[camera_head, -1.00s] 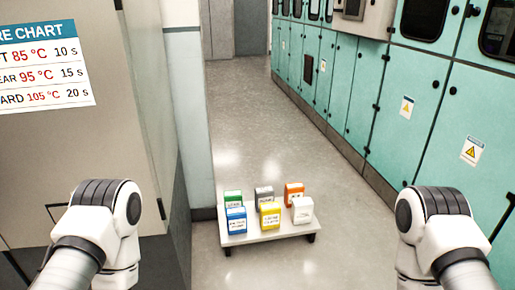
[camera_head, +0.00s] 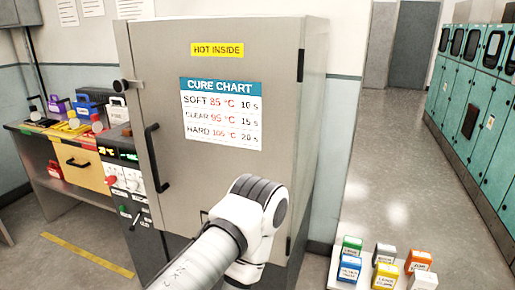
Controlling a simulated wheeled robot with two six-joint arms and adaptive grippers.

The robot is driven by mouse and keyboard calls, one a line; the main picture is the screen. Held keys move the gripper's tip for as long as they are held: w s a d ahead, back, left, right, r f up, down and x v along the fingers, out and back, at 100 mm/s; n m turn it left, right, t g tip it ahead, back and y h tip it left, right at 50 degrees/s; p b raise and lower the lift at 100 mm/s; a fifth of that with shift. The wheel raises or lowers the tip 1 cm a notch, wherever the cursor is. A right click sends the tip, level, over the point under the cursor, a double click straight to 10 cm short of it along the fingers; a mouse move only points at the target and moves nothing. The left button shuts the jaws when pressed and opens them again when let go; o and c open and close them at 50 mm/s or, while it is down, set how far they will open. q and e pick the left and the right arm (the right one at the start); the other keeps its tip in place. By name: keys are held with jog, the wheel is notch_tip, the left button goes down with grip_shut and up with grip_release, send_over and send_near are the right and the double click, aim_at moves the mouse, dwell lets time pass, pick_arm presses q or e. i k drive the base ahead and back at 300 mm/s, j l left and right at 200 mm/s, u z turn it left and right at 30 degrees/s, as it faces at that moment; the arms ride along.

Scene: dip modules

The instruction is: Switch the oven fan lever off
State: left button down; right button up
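The oven (camera_head: 165,60) is a tall beige-grey cabinet with a shut door, a yellow "HOT INSIDE" label, and a black door handle (camera_head: 155,160). Its control panel (camera_head: 122,178) is left of the door, with lit displays, red and white controls, and small black levers (camera_head: 136,218) low down. I cannot tell which control is the fan lever or its position; labels are too small. One of my arms, apparently the left, shows its white and dark-grey links in front of the oven's lower door. Neither gripper is in view.
A bench (camera_head: 58,158) with coloured containers stands left of the oven. A low stand (camera_head: 345,283) with several small boxes sits on the floor at lower right. Teal cabinets (camera_head: 475,110) line the right wall. Floor is clear in the right aisle and before the bench.

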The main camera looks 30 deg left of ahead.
aim_at(131, 227)
jog(key=u, duration=2.1)
jog(key=i+j, duration=1.7)
jog(key=j, duration=0.15)
